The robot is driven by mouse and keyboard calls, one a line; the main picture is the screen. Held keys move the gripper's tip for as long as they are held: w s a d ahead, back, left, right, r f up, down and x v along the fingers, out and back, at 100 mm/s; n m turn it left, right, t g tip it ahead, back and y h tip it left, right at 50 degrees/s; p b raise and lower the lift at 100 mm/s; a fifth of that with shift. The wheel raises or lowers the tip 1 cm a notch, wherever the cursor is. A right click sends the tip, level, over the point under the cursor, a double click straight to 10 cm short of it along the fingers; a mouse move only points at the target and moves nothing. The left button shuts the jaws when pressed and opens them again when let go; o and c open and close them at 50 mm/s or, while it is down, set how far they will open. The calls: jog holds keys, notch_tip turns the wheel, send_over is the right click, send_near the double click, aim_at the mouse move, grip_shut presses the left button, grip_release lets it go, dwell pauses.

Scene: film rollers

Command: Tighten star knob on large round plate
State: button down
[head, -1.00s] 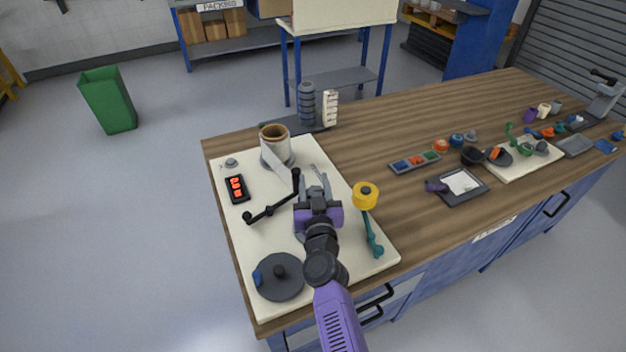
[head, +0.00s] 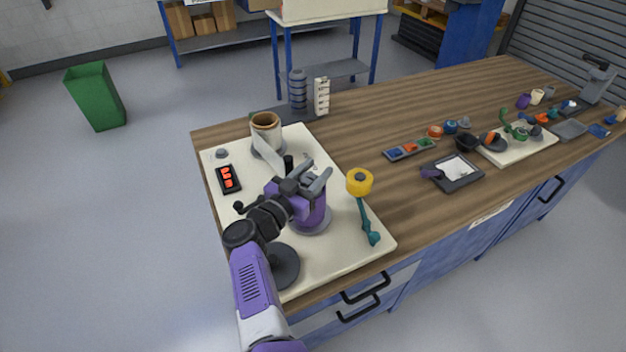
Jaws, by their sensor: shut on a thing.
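The dark grey large round plate (head: 288,268) lies flat at the near left of the cream board, partly covered by my arm. No star knob shows clearly on it; its left side and middle are hidden. My gripper (head: 315,171) is above the middle of the board, beyond the plate and apart from it, with its grey fingers pointing to the upper right. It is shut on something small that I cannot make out. A purple cylinder (head: 317,214) on a grey round base is right behind and below the gripper.
The cream board (head: 343,255) also bears a cream roller (head: 266,134), a black block with orange pieces (head: 228,179), a yellow roller (head: 359,184) and a teal handle (head: 367,223). A black crank's ball end (head: 238,207) shows left of my gripper. Open wood lies right of the board.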

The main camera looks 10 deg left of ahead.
jog(key=shift+s+d+f+m+g+h+b, duration=0.15)
jog(key=shift+m+g+h+b, duration=0.6)
jog(key=shift+b, duration=1.55)
jog(key=shift+d+f+m+g+h+b, duration=0.15)
jog(key=shift+m+g+h+b, duration=0.55)
jog(key=shift+b, duration=1.6)
jog(key=shift+s+d+f+m+g+h+b, duration=0.2)
jog(key=shift+m+h+b, duration=0.6)
jog(key=shift+b, duration=1.5)
jog(key=shift+w+a+g+h+b, duration=0.1)
jog(key=shift+g+h+b, duration=0.3)
jog(key=shift+b, duration=0.25)
jog(key=b, duration=0.3)
jog(key=shift+r+m+g+h, duration=0.2)
jog(key=shift+m+g+h, duration=0.05)
jog(key=shift+h, duration=0.1)
jog(key=shift+d+r+g+h+b, duration=0.2)
jog(key=shift+r+g+h+b, duration=0.15)
jog(key=shift+b, duration=0.65)
jog(key=c, duration=0.8)
grip_release()
jog(key=shift+s, duration=0.2)
